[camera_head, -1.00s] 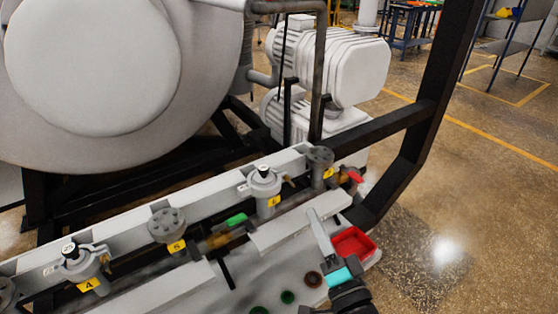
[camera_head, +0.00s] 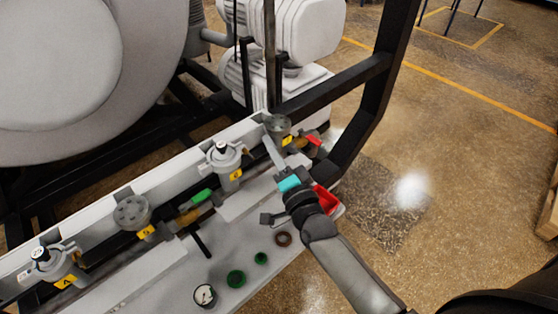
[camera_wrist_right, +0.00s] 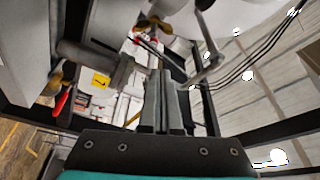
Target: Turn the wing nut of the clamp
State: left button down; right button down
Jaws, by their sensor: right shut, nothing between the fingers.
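My right gripper (camera_head: 268,140) is shut and empty. Its slim grey fingers reach up beside the round flange (camera_head: 277,124) at the far right of the pipe row; whether they touch it cannot be told. The closed fingers also show in the right wrist view (camera_wrist_right: 162,75). A grey clamped fitting (camera_head: 222,158) with a yellow label stands left of the fingers, apart from them. A similar clamped fitting (camera_head: 55,262) labelled 4 stands at the lower left. No wing nut can be made out clearly; small brass-coloured parts (camera_wrist_right: 152,22) show beyond the fingers. My left gripper is out of view.
A red-handled valve (camera_head: 313,140) and a red tray (camera_head: 326,198) are close to my right gripper. A green-handled valve (camera_head: 201,196) is farther left. Rings and a gauge (camera_head: 204,295) lie on the pale table. A black frame post (camera_head: 385,85) rises at right.

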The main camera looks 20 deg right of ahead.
aim_at(248, 153)
jog(key=shift+w+a+f, duration=0.15)
jog(key=shift+a+f, duration=0.1)
jog(key=shift+a, duration=0.3)
jog(key=shift+w+a+f, duration=0.2)
jog(key=shift+a+f, duration=0.1)
jog(key=shift+a, duration=0.3)
jog(key=shift+w+a+f, duration=0.15)
jog(key=shift+a+f, duration=0.1)
jog(key=shift+a, duration=0.3)
jog(key=shift+s+a+n+t+y+b, duration=0.15)
jog(key=shift+n+y+b, duration=0.15)
jog(key=shift+n, duration=0.55)
jog(key=shift+w+n+t+y+b, duration=0.15)
jog(key=shift+n+y+b, duration=0.15)
jog(key=shift+n, duration=0.55)
jog(key=n, duration=0.1)
jog(key=n+y, duration=0.1)
jog(key=n, duration=0.2)
jog(key=shift+s+a+t+y, duration=0.2)
jog(key=shift+a+t+y, duration=0.1)
jog(key=shift+a+f, duration=0.1)
jog(key=shift+a, duration=0.05)
dwell(0.5)
